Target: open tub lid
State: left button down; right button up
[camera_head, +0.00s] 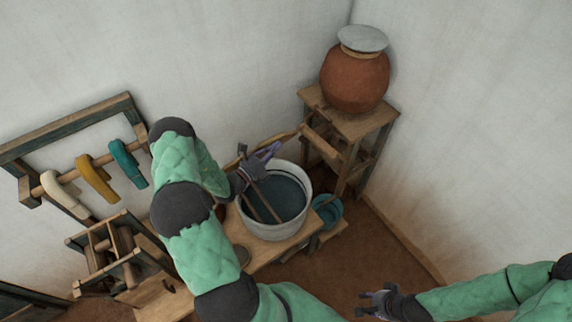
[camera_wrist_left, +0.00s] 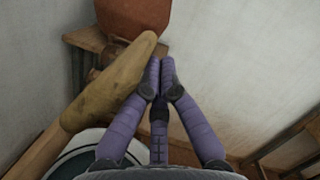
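The white-rimmed tub (camera_head: 304,208) stands on a low wooden stand. Its inside is dark teal; I cannot tell whether that is liquid or a cover, and no separate lid shows on it. A thin stick (camera_head: 266,203) slants across its opening. My left gripper (camera_head: 272,149) is above the tub's far-left rim, its purple fingers close together. In the left wrist view, the left gripper (camera_wrist_left: 162,66) has its fingertips almost touching, with a tan wooden paddle (camera_wrist_left: 105,90) alongside the left finger, not visibly between them. My right gripper (camera_head: 366,302) is open and empty at lower right.
A clay pot (camera_head: 354,82) with a pale lid (camera_head: 363,39) stands on a wooden stool (camera_head: 371,125). A small teal bowl (camera_head: 327,211) is right of the tub. Coloured yarn hanks (camera_head: 97,178) hang on a wall rack at left. Floor near the right gripper is clear.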

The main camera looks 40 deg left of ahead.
pick_arm(q)
jog(key=w+a+r+n, duration=0.1)
jog(key=w+a+r, duration=0.1)
jog(key=a, duration=0.4)
jog(key=w+a+r+n, duration=0.1)
jog(key=w+a+r, duration=0.1)
jog(key=a+r, duration=0.2)
jog(key=shift+w+a+n+y, duration=0.35)
jog(key=shift+a+n+y, duration=0.05)
jog(key=shift+a, duration=1.05)
jog(key=shift+s, duration=0.1)
